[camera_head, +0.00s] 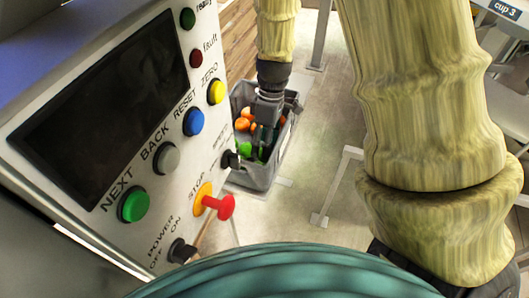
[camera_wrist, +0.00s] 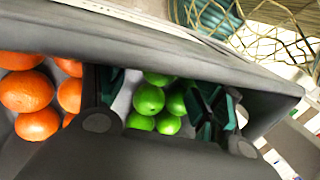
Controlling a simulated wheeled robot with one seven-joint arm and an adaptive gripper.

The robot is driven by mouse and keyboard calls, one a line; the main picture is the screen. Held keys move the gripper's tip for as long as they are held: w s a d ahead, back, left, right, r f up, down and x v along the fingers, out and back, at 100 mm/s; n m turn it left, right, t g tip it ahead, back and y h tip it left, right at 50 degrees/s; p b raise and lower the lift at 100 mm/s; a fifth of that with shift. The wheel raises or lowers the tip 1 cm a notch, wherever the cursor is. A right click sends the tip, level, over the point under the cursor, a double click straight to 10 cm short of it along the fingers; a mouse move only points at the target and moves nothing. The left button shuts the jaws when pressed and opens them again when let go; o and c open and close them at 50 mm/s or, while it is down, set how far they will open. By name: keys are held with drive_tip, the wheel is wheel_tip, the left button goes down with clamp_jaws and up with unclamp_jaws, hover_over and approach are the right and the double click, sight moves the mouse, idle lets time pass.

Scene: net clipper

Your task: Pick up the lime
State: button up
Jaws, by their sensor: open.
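Several green limes (camera_wrist: 149,99) lie together in the grey crate (camera_wrist: 190,62), in the middle of the wrist view. My gripper (camera_wrist: 160,112) is open, with one dark finger at the left of the limes and the other at their right. The limes show between the fingers; I cannot tell whether a finger touches one. In the head view my gripper (camera_head: 262,140) reaches down into the crate (camera_head: 252,176), and bits of green limes (camera_head: 244,148) show beside it. My gripper hides part of the crate's inside.
Several oranges (camera_wrist: 28,92) lie in the crate to the left of the limes. The crate's wall runs close behind the fingers. A netting (camera_wrist: 285,35) hangs beyond the crate. A control panel (camera_head: 110,110) with buttons fills the left of the head view.

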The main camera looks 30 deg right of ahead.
drive_tip(key=shift+x, duration=1.1)
drive_tip(key=c, duration=1.1)
